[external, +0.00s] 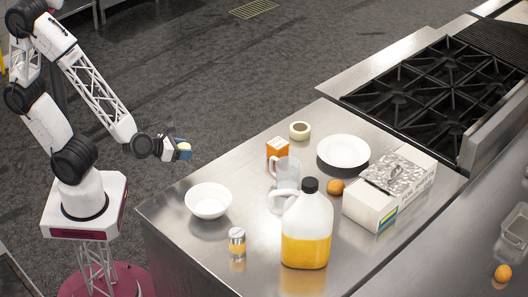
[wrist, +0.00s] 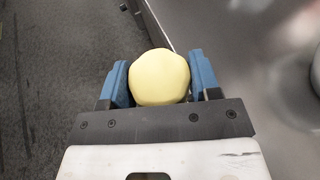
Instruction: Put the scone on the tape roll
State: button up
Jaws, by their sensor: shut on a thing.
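My gripper (external: 184,150) is shut on a pale yellow, smooth, rounded thing, which I take for the scone (wrist: 160,77). The wrist view shows it between the two blue fingers. The tape roll (external: 299,130) is a cream ring lying flat near the counter's far edge, well to the right of my gripper. Nothing lies on it.
Near the tape roll are an orange box (external: 278,149), a glass mug (external: 286,172) and a white plate (external: 343,151). A white bowl (external: 208,201), a jar (external: 237,243), a juice jug (external: 306,230), an orange fruit (external: 336,187) and a carton (external: 388,188) stand nearer. A stove (external: 440,85) is right.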

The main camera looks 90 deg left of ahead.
jog(key=w+a+r+n+g+y, duration=0.1)
jog(key=w+a+n+g+y, duration=0.1)
jog(key=w+a, duration=0.3)
jog(key=w+a+r+n+g+y, duration=0.1)
jog(key=w+a, duration=0.5)
jog(key=w, duration=0.6)
jog(key=w+a+r+n+g+y, duration=0.1)
jog(key=w+a+n+g+y, duration=0.1)
jog(key=w, duration=0.6)
jog(key=a+n+y, duration=0.1)
jog(key=a+n, duration=0.1)
jog(key=a, duration=0.1)
jog(key=shift+w+a+r+g, duration=0.2)
jog(key=shift+w+a+g, duration=0.1)
jog(key=shift+w+a, duration=0.1)
jog(key=shift+w, duration=0.1)
send_over(299, 128)
jog(key=shift+f, duration=0.7)
jog(key=shift+f, duration=1.8)
jog(key=shift+f, duration=0.1)
jog(key=o, duration=0.9)
